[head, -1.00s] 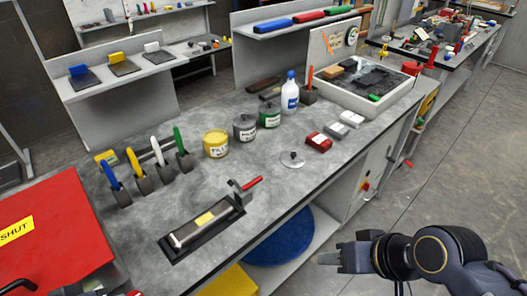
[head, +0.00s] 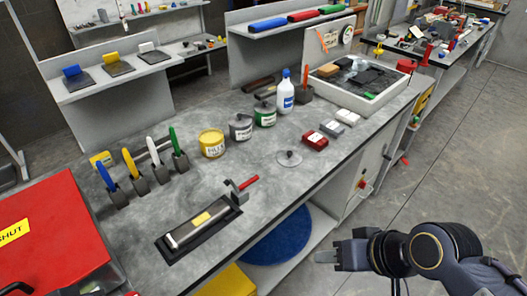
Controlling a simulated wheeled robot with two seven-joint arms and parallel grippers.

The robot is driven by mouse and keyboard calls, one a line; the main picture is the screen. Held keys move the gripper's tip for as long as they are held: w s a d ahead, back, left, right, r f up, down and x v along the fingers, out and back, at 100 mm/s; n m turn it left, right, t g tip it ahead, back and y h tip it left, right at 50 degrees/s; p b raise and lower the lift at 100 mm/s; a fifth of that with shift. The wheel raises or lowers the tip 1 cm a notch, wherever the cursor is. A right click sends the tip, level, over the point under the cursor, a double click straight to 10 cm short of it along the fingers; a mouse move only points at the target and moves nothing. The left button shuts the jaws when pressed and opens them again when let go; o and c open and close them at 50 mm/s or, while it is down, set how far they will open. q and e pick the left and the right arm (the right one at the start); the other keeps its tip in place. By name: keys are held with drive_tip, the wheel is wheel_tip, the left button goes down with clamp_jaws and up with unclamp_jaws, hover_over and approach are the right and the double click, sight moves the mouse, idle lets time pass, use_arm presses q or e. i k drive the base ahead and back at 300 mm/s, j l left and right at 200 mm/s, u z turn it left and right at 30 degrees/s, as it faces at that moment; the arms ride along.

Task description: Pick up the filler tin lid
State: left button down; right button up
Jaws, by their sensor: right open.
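The filler tin lid (head: 289,158) is a small grey disc with a dark knob on top. It lies flat on the grey workbench (head: 250,190), near the front edge. Behind it to the left stand a yellow filler tin (head: 212,143), a grey tin (head: 241,127) and a green tin (head: 265,114). My right gripper (head: 326,256) is open and empty, in front of the bench edge and apart from the lid. My left gripper is not in view.
A red box (head: 315,140) and pale blocks (head: 347,117) lie right of the lid. A clamp with a red handle (head: 248,182) is at the front left. Scrapers stand in a rack (head: 138,183). The bench between is clear.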

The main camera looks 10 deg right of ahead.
sight(288, 157)
drive_tip(key=i+l, duration=0.15)
drive_tip(key=l, duration=0.25)
drive_tip(key=i+l, duration=0.2)
drive_tip(key=l, duration=0.15)
drive_tip(key=i+l, duration=0.15)
drive_tip(key=l, duration=0.25)
drive_tip(key=i+l+u, duration=0.1)
drive_tip(key=l+u, duration=0.15)
drive_tip(key=u, duration=0.25)
drive_tip(key=l+u, duration=0.25)
drive_tip(key=u, duration=0.2)
drive_tip(key=l+u, duration=0.25)
drive_tip(key=u, duration=0.25)
